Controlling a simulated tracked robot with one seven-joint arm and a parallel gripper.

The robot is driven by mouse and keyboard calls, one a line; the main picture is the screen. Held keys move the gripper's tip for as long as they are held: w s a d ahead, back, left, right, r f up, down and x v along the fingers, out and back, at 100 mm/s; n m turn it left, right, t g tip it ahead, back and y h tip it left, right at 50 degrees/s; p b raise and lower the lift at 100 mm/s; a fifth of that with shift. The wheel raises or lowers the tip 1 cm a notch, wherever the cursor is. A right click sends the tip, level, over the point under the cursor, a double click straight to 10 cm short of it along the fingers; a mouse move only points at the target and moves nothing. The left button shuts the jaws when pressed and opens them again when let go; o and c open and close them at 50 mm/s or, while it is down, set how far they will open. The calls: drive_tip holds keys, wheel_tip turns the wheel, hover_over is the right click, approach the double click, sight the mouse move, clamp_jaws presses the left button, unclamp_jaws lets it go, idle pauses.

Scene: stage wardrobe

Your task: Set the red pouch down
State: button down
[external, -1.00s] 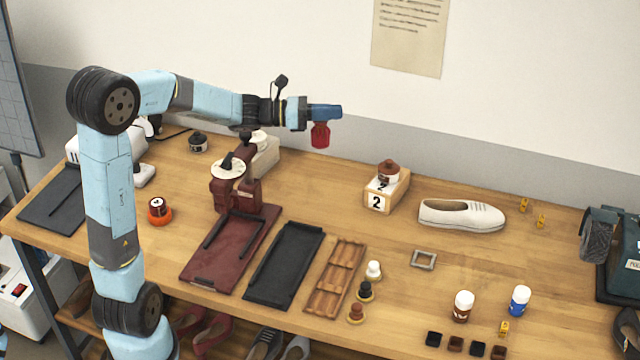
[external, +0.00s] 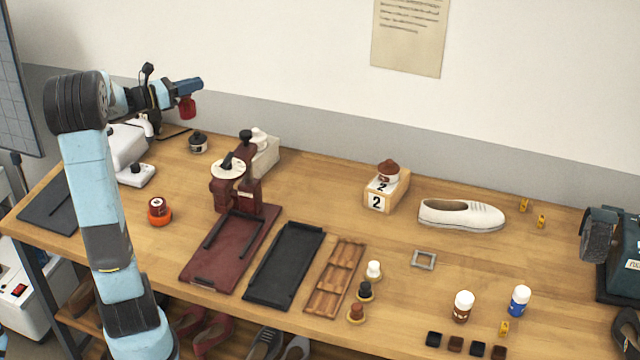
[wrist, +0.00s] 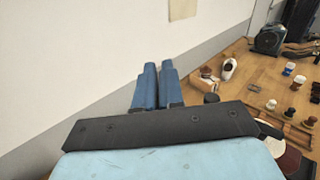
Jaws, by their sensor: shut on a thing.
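The red pouch (external: 187,107) hangs below my gripper (external: 190,86) in the external view, high over the back left of the bench. My gripper is shut on it. The pouch is clear of the bench top and of everything on it. In the wrist view the two blue fingers of my gripper (wrist: 155,85) show close together. The pouch is hidden from that view.
Below the gripper are a white machine (external: 128,150) and a dark-lidded jar (external: 198,143). A maroon press (external: 237,180) stands to their right. A numbered wooden block (external: 388,193) and white shoe (external: 461,215) stand further right. Bare wood lies between press and block.

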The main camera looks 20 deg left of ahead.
drive_tip(key=s+a+n+t+y, duration=0.25)
drive_tip(key=s+a, duration=0.55)
drive_tip(key=a, duration=0.4)
drive_tip(key=s+a+n+t+y, duration=0.1)
drive_tip(key=s+a+n+y, duration=0.15)
drive_tip(key=s+a, duration=0.75)
drive_tip(key=shift+m+y, duration=0.4)
drive_tip(key=shift+w+a+f, duration=0.1)
drive_tip(key=shift+a+f, duration=0.15)
drive_tip(key=shift+f, duration=4.9)
drive_tip(key=shift+w+a+f, duration=0.15)
drive_tip(key=shift+a+f, duration=0.1)
drive_tip(key=shift+f, duration=4.9)
drive_tip(key=shift+w+a+f, duration=0.1)
drive_tip(key=shift+a+f, duration=0.15)
drive_tip(key=shift+f, duration=4.9)
drive_tip(key=shift+f, duration=0.1)
drive_tip(key=c, duration=1.3)
unclamp_jaws()
drive_tip(key=shift+o, duration=0.2)
drive_tip(key=v, duration=1.2)
